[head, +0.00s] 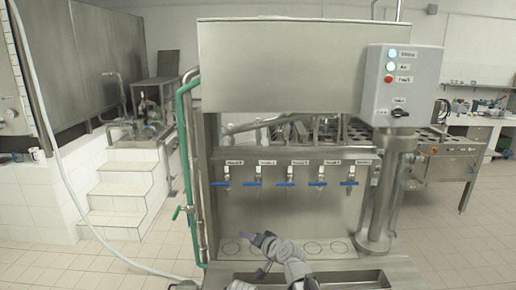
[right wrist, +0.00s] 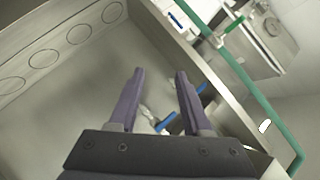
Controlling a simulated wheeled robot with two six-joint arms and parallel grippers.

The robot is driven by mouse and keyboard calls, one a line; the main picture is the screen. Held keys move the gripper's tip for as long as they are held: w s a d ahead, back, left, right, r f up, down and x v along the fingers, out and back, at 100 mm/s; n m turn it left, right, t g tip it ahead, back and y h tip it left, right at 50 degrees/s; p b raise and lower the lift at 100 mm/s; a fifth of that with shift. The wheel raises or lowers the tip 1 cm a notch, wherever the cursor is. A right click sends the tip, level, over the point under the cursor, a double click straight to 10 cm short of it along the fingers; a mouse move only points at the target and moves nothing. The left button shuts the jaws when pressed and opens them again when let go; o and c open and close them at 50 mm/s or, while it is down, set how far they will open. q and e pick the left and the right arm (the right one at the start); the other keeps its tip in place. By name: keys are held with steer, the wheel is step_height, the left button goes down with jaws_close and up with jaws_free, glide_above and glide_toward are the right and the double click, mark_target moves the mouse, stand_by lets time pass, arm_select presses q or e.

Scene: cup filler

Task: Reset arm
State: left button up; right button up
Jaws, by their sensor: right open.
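My right gripper (head: 262,241) is low in front of the steel cup filler (head: 280,65) in the head view, over its lower front and below the row of taps. In the right wrist view its two dark fingers (right wrist: 159,72) are spread apart, with nothing held between them. A blue tap handle (right wrist: 166,122) shows beyond the fingers there. Several taps with blue handles (head: 290,184) hang in a row under the labelled panel in the head view. My left gripper cannot be made out.
Ring marks (head: 312,248) lie on the steel shelf below the taps. A control box (head: 402,85) with lit lamps is at the upper right. A green pipe (head: 186,150) runs down the left side. Tiled floor is open at the right (head: 450,240).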

steer(key=s+d+f+n+g+h, duration=0.2)
steer(key=s+d+f+g+h, duration=0.4)
steer(key=s+d, duration=0.5)
steer(key=s+d+f+n+g+h, duration=0.15)
steer(key=s+d+f+g, duration=0.25)
steer(key=s+d+f, duration=0.65)
steer(key=s+a+f+n+b, duration=0.1)
steer(key=s+a+f+b, duration=0.3)
steer(key=a+b, duration=0.1)
steer(key=s+a+f+n+g+h+b, duration=0.1)
steer(key=s+a+f+n+b, duration=0.1)
steer(key=a+b, duration=0.4)
steer(key=shift+s+a+f, duration=0.85)
steer(key=shift+s+f, duration=0.05)
steer(key=shift+s, duration=0.15)
steer(key=shift+n, duration=0.25)
steer(key=shift+d, duration=0.1)
